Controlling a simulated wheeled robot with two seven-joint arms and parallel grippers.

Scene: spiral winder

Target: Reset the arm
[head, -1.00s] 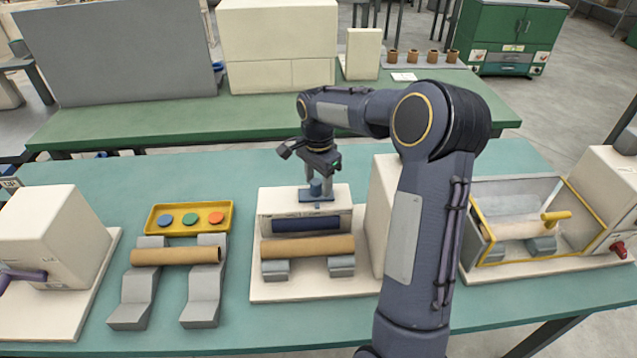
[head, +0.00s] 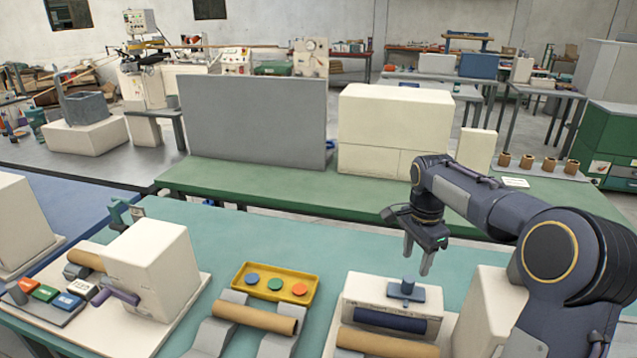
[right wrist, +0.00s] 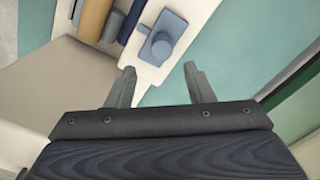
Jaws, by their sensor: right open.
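My right arm (head: 570,262) comes in from the right in the head view. Its gripper (head: 416,262) hangs with the fingers down, behind and above the cream machine with the blue knob (head: 407,287). The gripper is open and empty. The right wrist view shows the two fingers (right wrist: 158,88) apart with nothing between them, and the blue knob (right wrist: 160,47) beyond them, not touched. A cardboard tube (head: 385,342) lies at the front of this machine, below a dark blue roller (head: 390,321). My left gripper is not in view.
A yellow tray (head: 241,287) with three coloured discs stands left of the machine, behind a tube (head: 255,318) on grey supports. A cream box with a purple handle (head: 118,293) stands further left. Teal tabletop (head: 330,252) is clear behind the tray. A green bench (head: 260,188) stands behind.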

